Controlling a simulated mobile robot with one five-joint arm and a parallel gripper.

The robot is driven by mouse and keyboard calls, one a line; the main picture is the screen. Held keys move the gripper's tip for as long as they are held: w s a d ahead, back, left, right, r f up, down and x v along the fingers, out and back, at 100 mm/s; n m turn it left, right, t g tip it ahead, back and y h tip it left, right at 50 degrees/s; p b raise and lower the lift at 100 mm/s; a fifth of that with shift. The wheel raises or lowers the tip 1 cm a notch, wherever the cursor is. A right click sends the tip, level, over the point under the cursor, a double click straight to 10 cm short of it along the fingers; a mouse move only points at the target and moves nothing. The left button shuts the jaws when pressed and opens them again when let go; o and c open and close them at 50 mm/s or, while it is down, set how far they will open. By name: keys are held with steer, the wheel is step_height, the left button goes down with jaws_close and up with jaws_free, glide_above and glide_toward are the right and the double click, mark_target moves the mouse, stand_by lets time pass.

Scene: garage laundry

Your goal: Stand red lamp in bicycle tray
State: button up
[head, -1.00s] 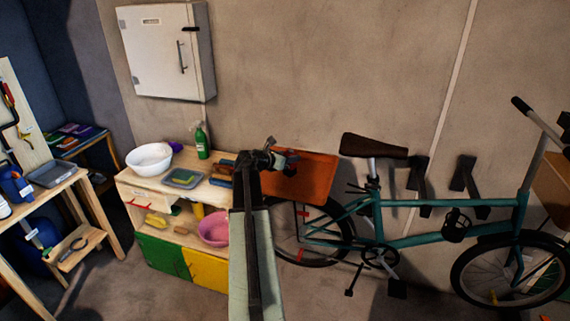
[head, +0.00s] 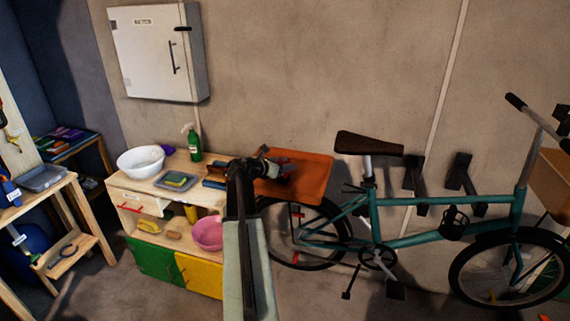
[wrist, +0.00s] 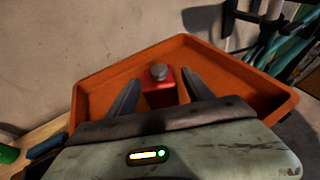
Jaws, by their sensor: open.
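The red lamp (wrist: 160,90), a small red block with a grey knob on top, looks upright inside the orange bicycle tray (wrist: 225,60). My gripper (wrist: 161,78) is open, with one dark finger on each side of the lamp. The wrist view does not show clearly whether either finger touches it. My gripper's body hides the lamp's lower front. In the head view, my gripper (head: 275,166) is over the left part of the tray (head: 312,180), behind the bicycle seat. I cannot make out the lamp there.
A wooden bench (head: 125,188) left of the tray holds a white bowl (head: 140,162), a green spray bottle (head: 194,146) and a grey tray with a sponge. The teal bicycle (head: 410,236) stands along the wall. A white cabinet (head: 155,55) hangs above the bench.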

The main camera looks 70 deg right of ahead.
steer(key=p+v, duration=0.4)
steer(key=v, duration=0.8)
steer(key=shift+r, duration=0.1)
steer(key=w+a+f+m+t+y, duration=0.2)
steer(key=w+a+f, duration=0.2)
steer(key=w+a, duration=0.45)
steer(key=w+a+f+m+t+y, duration=0.1)
steer(key=w+a+f+m+y, duration=0.3)
steer(key=a, duration=0.7)
steer(key=w+a+f+m+t+h, duration=0.1)
steer(key=w+a+f+t, duration=0.15)
steer(key=w+a, duration=0.6)
steer(key=a+f+m+y, duration=0.2)
steer(key=a+m+y, duration=0.1)
steer(key=a, duration=1.7)
steer(key=w+a+f+m+y, duration=0.1)
steer(key=a+f+m+y, duration=0.2)
steer(key=a, duration=1.7)
steer(key=shift+w+m+g+y, duration=0.25)
steer(key=shift+m+g+y, duration=0.3)
steer(key=shift+y, duration=0.55)
steer(key=shift+a, duration=0.2)
